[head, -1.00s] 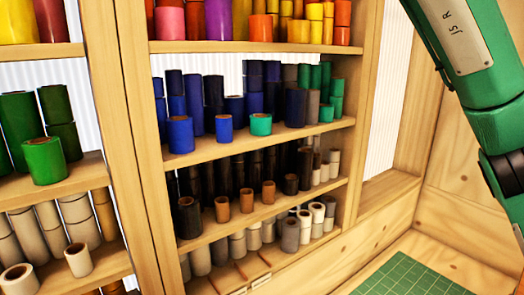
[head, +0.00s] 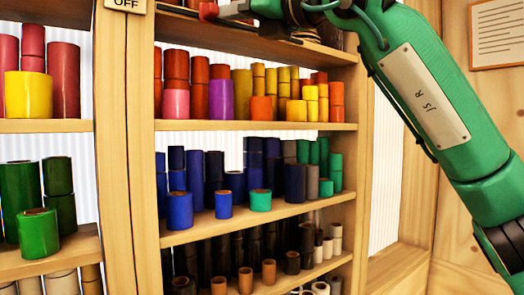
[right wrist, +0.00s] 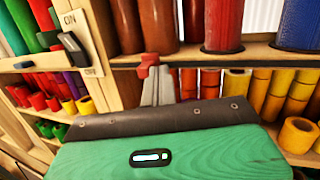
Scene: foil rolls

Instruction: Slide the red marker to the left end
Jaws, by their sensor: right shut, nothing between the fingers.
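The red marker (right wrist: 149,61) is a small red piece at a dark slot along the front edge of an upper shelf. In the head view my right gripper (head: 232,10) is just right of the marker. I cannot tell whether the fingers touch it. The slot (right wrist: 205,60) runs on to the right; its left end shows near the shelf's left post. My left gripper is not in view.
A switch (right wrist: 73,48) with an ON/OFF plate is on the post left of the marker. Foil rolls in many colours fill the shelves, such as a purple roll (head: 221,99). Red rolls (right wrist: 222,25) stand above the slot. A notice (head: 497,35) hangs at right.

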